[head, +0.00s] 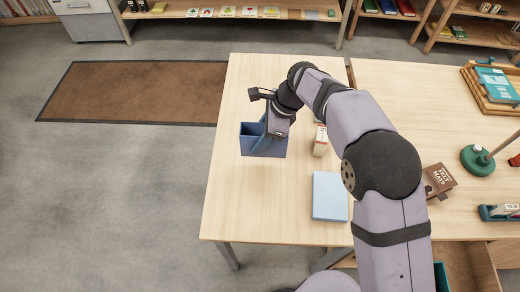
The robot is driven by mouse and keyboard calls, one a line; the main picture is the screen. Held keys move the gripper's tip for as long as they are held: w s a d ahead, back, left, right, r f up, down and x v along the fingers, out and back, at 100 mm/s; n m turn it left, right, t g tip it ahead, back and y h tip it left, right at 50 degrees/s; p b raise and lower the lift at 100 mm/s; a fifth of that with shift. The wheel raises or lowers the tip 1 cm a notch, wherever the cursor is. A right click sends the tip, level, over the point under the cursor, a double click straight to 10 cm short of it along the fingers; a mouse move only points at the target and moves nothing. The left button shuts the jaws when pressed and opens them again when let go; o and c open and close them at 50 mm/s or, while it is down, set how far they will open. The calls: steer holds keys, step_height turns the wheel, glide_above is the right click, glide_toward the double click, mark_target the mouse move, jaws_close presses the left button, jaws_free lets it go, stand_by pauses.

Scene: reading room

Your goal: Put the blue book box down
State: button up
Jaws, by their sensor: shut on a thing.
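The blue book box (255,147) is a dark blue, open-topped box near the left edge of the light wooden table (245,205). My gripper (270,134) reaches down to it from above and is shut on it. The fingertips are partly hidden by the wrist and by the box. The box looks upright. I cannot tell whether its bottom touches the tabletop or is slightly above it.
A light blue book (330,196) lies flat on the table. A small cream and red box (320,141) stands right of the blue box. The table's front left is clear.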

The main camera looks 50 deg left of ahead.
steer(key=shift+f+p, duration=0.6)
steer(key=shift+f, duration=2.35)
steer(key=shift+f, duration=0.2)
steer(key=o, duration=1.1)
steer(key=shift+r, duration=0.1)
steer(key=b+v, duration=0.3)
steer(key=v, duration=0.9)
steer(key=shift+r, duration=0.1)
